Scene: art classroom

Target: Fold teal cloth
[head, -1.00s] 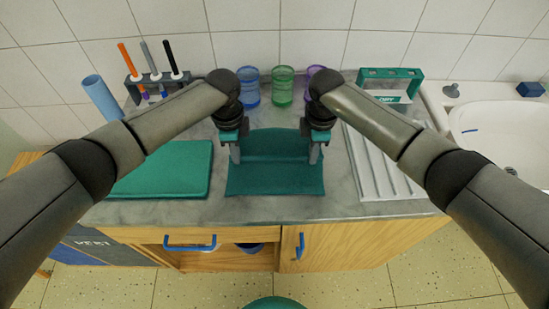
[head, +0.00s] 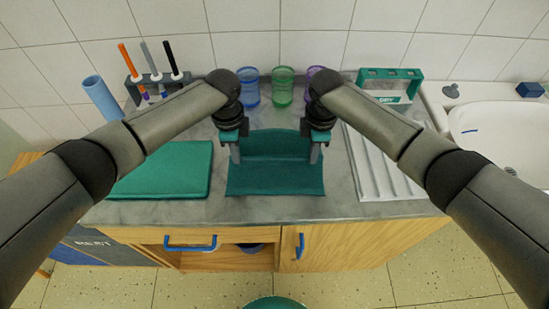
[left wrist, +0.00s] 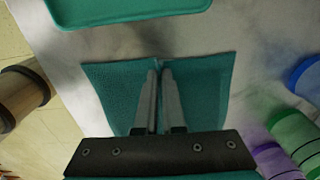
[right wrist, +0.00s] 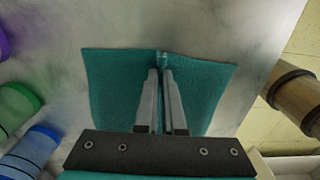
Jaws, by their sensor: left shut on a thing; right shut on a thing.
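The teal cloth (head: 275,178) lies on the grey counter between my two grippers. Its front part lies flat and its back part is lifted in a raised band between the fingers. My left gripper (head: 235,158) is shut on the cloth's left edge. My right gripper (head: 314,158) is shut on its right edge. In the left wrist view the cloth (left wrist: 110,85) is pinched to a crease between the fingers. The right wrist view shows the same pinch on the cloth (right wrist: 110,85).
A teal tray or board (head: 165,170) lies left of the cloth. A white ribbed drainboard (head: 378,170) is on the right, beside the sink (head: 500,130). Blue (head: 248,88), green (head: 283,86) and purple cups stand behind. A teal rack (head: 390,82) stands back right.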

